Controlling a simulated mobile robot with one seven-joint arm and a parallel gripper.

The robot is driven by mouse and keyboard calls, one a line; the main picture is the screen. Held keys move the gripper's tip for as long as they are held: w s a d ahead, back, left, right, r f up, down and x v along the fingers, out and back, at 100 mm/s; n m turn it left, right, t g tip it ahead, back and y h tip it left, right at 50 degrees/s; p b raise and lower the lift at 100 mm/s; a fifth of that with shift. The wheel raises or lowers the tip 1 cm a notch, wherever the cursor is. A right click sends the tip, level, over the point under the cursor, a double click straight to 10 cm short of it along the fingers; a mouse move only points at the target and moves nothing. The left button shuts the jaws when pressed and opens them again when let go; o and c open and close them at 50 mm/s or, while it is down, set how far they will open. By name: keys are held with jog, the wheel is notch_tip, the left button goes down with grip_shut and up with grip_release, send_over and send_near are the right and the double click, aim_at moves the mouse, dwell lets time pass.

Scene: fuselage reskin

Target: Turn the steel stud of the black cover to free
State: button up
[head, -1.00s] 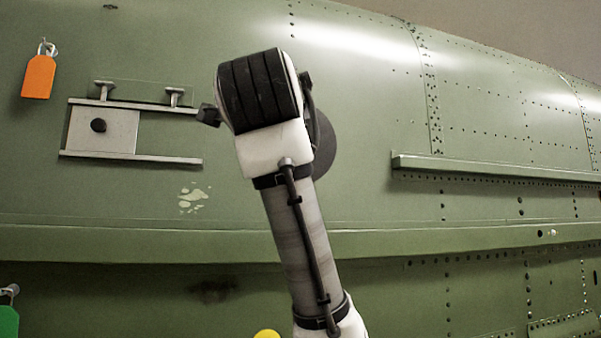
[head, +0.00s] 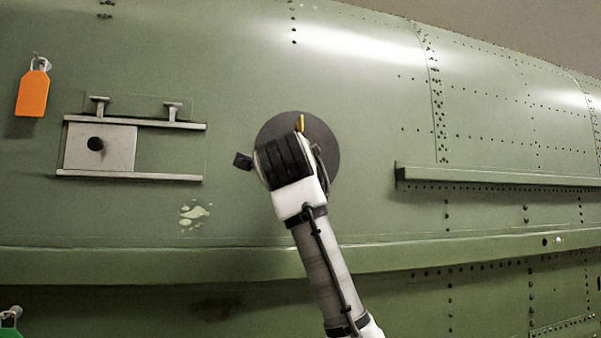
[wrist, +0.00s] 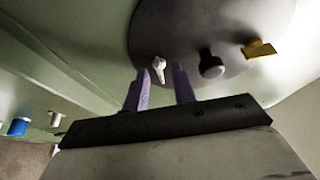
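The black cover (head: 325,140) is a dark round disc on the green fuselage wall, partly hidden behind my arm in the head view. It fills the top of the wrist view (wrist: 190,28). The steel stud (wrist: 160,68) is a small pale, elongated piece on the cover. A black knob (wrist: 211,66) and a yellow tab (wrist: 259,48) sit to its right; the yellow tab also shows in the head view (head: 300,123). My gripper (wrist: 161,80) is open, its two purple fingers apart. The stud appears between the fingertips; I cannot tell whether they touch it.
Left of the cover, a pale sliding plate (head: 113,148) with a dark knob sits between two rails. An orange tag (head: 32,93) hangs further left. A long ledge (head: 480,258) runs below the cover, and a shorter rail (head: 500,177) lies to the right.

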jog(key=shift+w, duration=0.2)
grip_shut()
